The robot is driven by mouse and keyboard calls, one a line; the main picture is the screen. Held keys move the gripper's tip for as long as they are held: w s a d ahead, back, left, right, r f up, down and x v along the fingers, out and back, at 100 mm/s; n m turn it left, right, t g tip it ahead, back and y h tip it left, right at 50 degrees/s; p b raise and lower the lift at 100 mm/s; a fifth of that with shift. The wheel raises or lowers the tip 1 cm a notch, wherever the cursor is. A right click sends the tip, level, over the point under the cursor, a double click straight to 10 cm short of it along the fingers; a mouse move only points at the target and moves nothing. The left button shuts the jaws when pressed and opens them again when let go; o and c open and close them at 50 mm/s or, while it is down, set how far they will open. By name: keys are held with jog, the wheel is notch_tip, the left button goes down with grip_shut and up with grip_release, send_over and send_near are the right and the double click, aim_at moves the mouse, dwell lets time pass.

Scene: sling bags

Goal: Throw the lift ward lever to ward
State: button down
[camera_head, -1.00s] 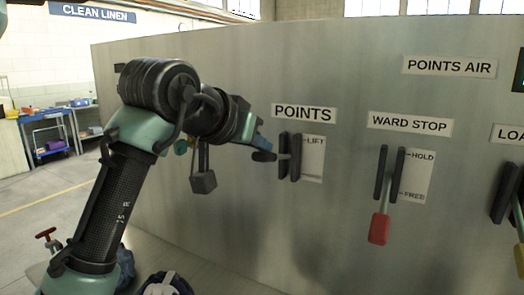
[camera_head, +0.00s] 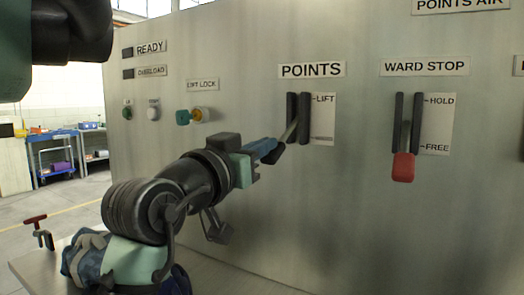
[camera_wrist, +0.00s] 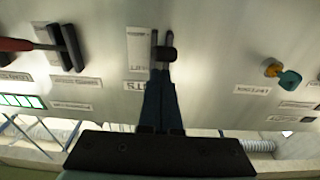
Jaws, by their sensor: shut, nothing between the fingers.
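The lever under the POINTS sign has a dark knob (camera_head: 274,154) on a thin stem. It comes out of a black two-bar slot (camera_head: 304,117) and slants down and left in the head view. The plate (camera_head: 322,118) beside it reads LIFT at the top; its lower word is too small to read. My gripper (camera_head: 268,146) is shut and empty, its blue fingers right at the knob. In the wrist view the fingertips (camera_wrist: 160,74) overlap the lower edge of the knob (camera_wrist: 167,53); contact is not clear. The fingers hide part of the slot there.
The red-handled WARD STOP lever (camera_head: 403,166) stands to the right, pointing down. A LIFT LOCK key (camera_head: 190,116) with a teal head is to the left. A red-handled clamp (camera_head: 40,232) sits at the lower left. The panel between these controls is flat and clear.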

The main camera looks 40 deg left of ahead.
jog(key=shift+w+f, duration=0.1)
jog(key=shift+f, duration=0.45)
jog(key=shift+f+b, duration=0.2)
jog(key=shift+b, duration=0.1)
